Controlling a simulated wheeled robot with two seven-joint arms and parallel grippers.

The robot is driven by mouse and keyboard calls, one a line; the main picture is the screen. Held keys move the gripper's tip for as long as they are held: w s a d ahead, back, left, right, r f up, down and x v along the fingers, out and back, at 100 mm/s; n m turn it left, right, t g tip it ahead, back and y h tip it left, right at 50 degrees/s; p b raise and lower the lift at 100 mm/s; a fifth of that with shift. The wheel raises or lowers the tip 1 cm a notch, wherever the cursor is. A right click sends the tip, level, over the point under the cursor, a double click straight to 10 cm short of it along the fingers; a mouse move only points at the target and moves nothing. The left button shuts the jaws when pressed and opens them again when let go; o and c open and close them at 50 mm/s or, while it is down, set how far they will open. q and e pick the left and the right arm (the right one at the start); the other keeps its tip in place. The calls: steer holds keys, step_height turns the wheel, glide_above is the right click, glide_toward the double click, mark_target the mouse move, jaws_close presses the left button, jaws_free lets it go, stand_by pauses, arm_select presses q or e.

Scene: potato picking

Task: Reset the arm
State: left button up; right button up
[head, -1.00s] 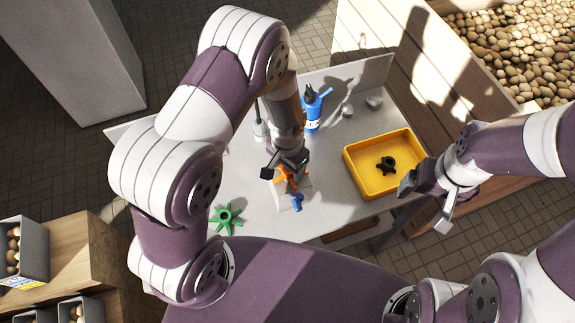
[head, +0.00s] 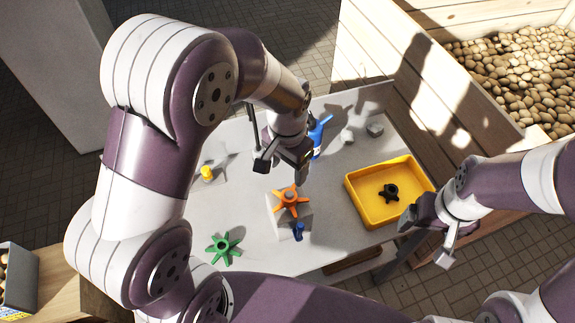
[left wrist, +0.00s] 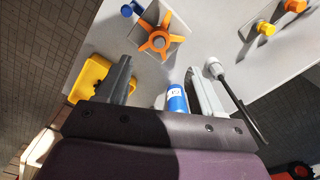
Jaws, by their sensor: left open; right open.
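My left gripper (head: 283,163) is open and empty above the back middle of the grey table. In the left wrist view its two fingers (left wrist: 160,85) stand apart, with nothing held between them. My right gripper (head: 432,222) is open beside the right side of the yellow tray, with nothing seen in it. An orange star-shaped knob (head: 291,200) sits on a light block in front of my left gripper, apart from it. It also shows beyond the fingers in the left wrist view (left wrist: 158,42).
The yellow tray (head: 372,213) holds a black knob (head: 389,193). A green star knob (head: 223,248), a blue piece (head: 298,231), a yellow piece (head: 207,173) and a blue bottle (head: 317,135) are on the table (head: 250,230). A potato crate (head: 420,90) stands at the right.

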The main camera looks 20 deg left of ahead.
stand_by(0.4)
arm_select(q)
steer(key=s+a+f+n+t+b, duration=0.1)
steer(key=s+a+f+n+b, duration=0.3)
steer(key=s+a+n+b, duration=0.1)
steer(key=s+a+b, duration=0.1)
steer(key=s+a, duration=0.1)
steer(key=shift+s+f, duration=0.35)
steer(key=shift+f, duration=0.05)
steer(key=shift+s, duration=0.1)
